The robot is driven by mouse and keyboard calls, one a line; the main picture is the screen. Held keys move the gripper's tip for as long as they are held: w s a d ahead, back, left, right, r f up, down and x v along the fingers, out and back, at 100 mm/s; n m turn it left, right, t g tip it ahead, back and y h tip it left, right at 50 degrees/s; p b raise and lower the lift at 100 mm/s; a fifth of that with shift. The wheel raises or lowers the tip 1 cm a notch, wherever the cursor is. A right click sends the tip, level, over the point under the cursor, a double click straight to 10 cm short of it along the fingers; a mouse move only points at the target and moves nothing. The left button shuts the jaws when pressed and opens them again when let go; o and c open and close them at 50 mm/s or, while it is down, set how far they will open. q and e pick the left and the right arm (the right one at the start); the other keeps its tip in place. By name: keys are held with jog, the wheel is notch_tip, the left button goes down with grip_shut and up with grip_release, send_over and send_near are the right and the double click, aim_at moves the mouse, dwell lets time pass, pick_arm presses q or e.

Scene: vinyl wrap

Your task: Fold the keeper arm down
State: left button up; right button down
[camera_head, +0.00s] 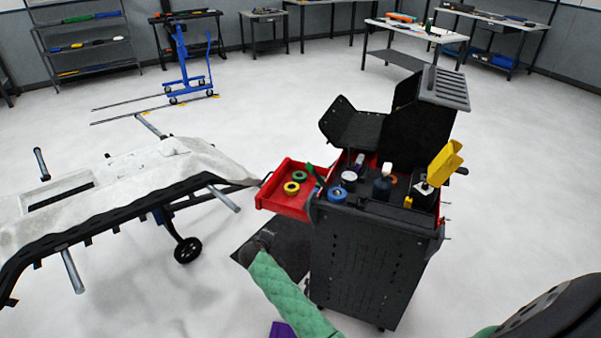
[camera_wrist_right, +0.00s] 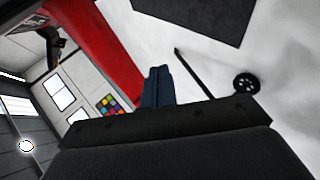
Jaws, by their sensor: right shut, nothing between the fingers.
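I cannot make out for certain which part is the keeper arm. A panel stand (camera_head: 60,235) at the left carries a pale, worn panel (camera_head: 150,160), with grey padded posts sticking out, one (camera_head: 224,199) at its right end. A black tool cart (camera_head: 370,255) stands right of centre with its red drawer (camera_head: 285,205) pulled out. My right arm, in a green sleeve, reaches up from the bottom to just below the drawer. My right gripper (camera_wrist_right: 158,85) shows blue fingers closed together, holding nothing, in the right wrist view. My left gripper is not in view.
The drawer holds yellow and green tape rolls (camera_head: 292,187). Bottles and a yellow item (camera_head: 445,163) stand on the cart. A dark mat (camera_head: 285,245) lies between cart and stand. A wheel (camera_head: 187,250) shows under the stand. Floor behind is mostly free.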

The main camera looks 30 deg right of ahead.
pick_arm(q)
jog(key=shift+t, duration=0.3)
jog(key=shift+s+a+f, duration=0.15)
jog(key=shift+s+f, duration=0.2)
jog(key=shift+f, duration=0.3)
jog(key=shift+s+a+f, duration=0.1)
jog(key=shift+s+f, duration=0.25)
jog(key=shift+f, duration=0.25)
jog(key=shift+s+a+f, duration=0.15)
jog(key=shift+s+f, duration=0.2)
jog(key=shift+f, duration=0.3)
pick_arm(e)
jog(key=w+d+r+n+h, duration=0.1)
jog(key=r+n+h, duration=0.1)
jog(key=r, duration=0.3)
jog(key=w+d+r+n+h, duration=0.1)
jog(key=d+r+n+h, duration=0.1)
jog(key=r+h, duration=0.2)
jog(key=w+d+r+n+t+h, duration=0.1)
jog(key=r+h, duration=0.3)
jog(key=r, duration=0.4)
jog(key=shift+w+d+r+n, duration=0.25)
jog(key=shift+d+n, duration=0.45)
jog(key=shift+n, duration=0.2)
